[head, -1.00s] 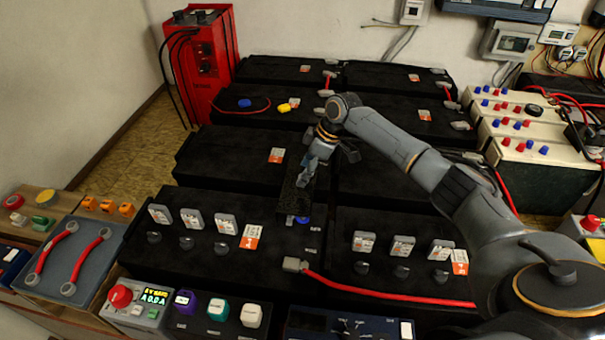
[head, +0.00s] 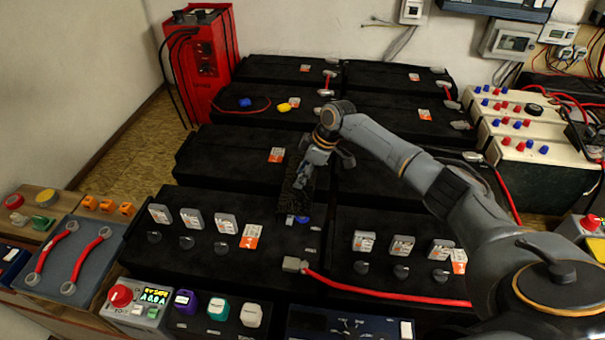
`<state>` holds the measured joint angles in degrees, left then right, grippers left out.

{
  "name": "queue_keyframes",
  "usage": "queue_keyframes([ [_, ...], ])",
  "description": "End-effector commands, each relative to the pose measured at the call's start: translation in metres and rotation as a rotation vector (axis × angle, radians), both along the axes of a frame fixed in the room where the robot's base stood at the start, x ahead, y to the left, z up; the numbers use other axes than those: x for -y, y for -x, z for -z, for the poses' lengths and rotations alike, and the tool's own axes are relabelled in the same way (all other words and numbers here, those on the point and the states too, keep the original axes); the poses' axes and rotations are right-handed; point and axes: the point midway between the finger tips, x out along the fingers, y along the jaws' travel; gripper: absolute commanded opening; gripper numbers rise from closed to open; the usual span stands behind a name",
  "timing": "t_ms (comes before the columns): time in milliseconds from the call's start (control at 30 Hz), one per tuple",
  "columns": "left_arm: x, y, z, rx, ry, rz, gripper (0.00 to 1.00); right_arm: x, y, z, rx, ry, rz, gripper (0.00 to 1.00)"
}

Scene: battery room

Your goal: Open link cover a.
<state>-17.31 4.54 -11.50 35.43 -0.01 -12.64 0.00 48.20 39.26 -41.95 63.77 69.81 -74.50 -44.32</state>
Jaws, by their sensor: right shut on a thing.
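A black, narrow cover, which looks like link cover a (head: 296,196), spans the gap between the front and middle black battery blocks at the centre of the head view. Its near end is by a blue terminal (head: 303,219). It looks tilted, though black on black makes its angle hard to judge. My right gripper (head: 308,172) comes down from behind and is shut on the cover's upper part. The fingertips are partly hidden against the dark cover. My left gripper is not in view.
Battery blocks with grey caps (head: 225,223) stand around the cover. A red cable (head: 390,296) runs along the front right block. A tray with two red links (head: 60,285) is at the left. A red charger (head: 203,62) stands behind.

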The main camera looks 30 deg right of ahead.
Motion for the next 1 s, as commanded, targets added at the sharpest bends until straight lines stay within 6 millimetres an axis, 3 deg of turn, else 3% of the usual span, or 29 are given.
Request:
queue_keyframes([
  [133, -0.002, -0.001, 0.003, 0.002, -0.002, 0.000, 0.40, -0.016, -0.012, 0.000, 0.004, -0.004, -0.002, 0.00],
  [433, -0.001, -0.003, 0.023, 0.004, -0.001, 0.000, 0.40, -0.074, -0.056, 0.001, 0.007, -0.007, -0.003, 0.00],
  [600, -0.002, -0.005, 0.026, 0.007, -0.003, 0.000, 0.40, -0.084, -0.064, 0.000, 0.003, -0.001, -0.001, 0.00],
  [867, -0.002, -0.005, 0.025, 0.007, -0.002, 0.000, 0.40, -0.084, -0.064, -0.001, 0.002, 0.000, -0.001, 0.00],
  [900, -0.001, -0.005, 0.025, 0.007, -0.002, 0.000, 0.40, -0.084, -0.064, -0.001, 0.002, 0.000, -0.001, 0.40],
  [1000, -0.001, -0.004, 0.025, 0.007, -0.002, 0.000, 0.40, -0.084, -0.064, -0.001, 0.001, 0.000, 0.000, 0.60],
])
